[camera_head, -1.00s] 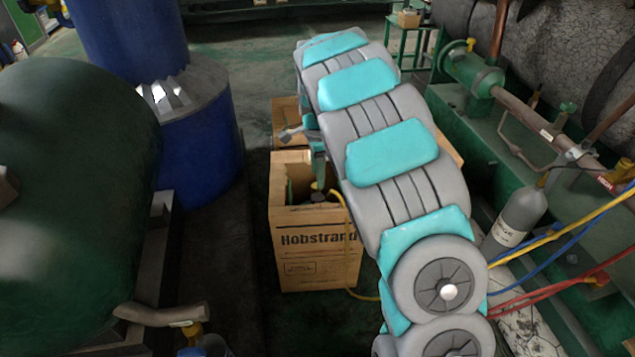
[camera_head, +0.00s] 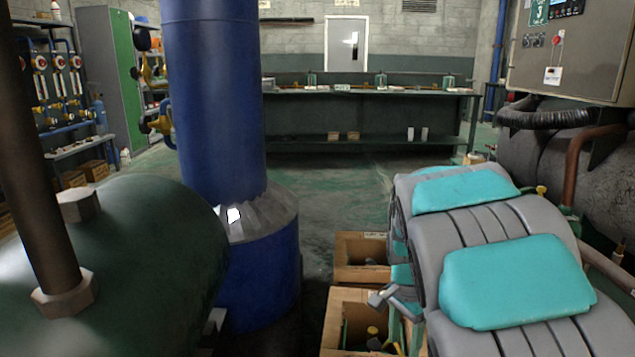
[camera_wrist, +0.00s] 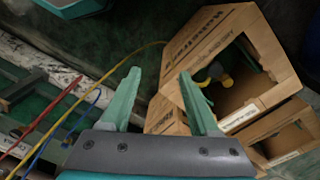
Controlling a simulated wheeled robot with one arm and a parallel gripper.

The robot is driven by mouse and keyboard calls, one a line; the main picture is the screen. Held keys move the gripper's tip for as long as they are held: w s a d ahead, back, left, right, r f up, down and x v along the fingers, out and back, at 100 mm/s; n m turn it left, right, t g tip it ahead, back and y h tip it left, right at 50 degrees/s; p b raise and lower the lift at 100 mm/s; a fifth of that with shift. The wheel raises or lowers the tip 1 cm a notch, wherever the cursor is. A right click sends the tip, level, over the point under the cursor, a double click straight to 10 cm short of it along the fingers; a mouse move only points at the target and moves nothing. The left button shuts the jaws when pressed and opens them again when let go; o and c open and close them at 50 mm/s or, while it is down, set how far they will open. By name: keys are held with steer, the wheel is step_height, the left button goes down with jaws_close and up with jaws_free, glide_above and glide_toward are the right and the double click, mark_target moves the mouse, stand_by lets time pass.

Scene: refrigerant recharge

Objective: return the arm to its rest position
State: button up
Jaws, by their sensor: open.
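My gripper shows in the wrist view (camera_wrist: 158,95) with its two green fingers spread apart and nothing between them. It hangs above the floor and the edge of an open cardboard box (camera_wrist: 190,60). In the head view, my grey and teal arm fills the lower right, bent over beside the open boxes. The gripper's fingers are mostly hidden there behind the arm and the near box (camera_head: 338,322).
The near box holds a yellow-topped item (camera_head: 373,332). A second open box (camera_head: 350,250) stands behind it. A blue column (camera_head: 215,100) and green tank (camera_head: 120,260) stand left. A grey control cabinet (camera_head: 570,50) is at right. A workbench (camera_head: 370,92) stands at the back, with clear floor before it.

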steer(key=s+a+n+g, duration=0.1)
steer(key=s+n, duration=1.1)
steer(key=s, duration=1.7)
steer(key=shift+a+r, duration=0.45)
steer(key=shift+a, duration=0.2)
